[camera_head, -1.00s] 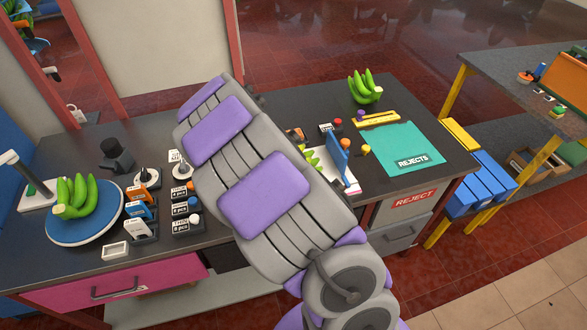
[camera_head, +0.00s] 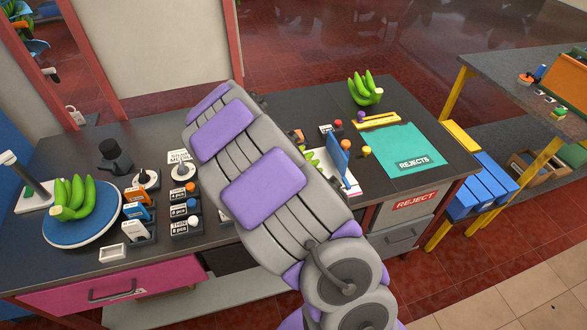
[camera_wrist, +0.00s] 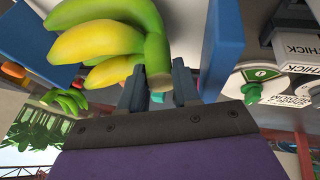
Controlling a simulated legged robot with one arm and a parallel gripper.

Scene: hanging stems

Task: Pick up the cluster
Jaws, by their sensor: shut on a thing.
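My gripper (camera_wrist: 159,88) is shut on the stem end of a yellow-green banana cluster (camera_wrist: 110,40) in the wrist view. The cluster's fingers point left, and its top is cut off by the picture edge. A second green cluster (camera_head: 75,196) lies on a round blue plate (camera_head: 60,237) at the left of the table. A third green cluster (camera_head: 366,88) sits at the back right of the table.
A teal REJECTS mat (camera_head: 408,140) lies at the table's right, with a yellow bar (camera_head: 378,121) behind it. Small labelled blocks (camera_head: 178,212) and round dials stand left of my arm. A blue upright panel (camera_head: 340,163) stands right of it. The back middle is fairly clear.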

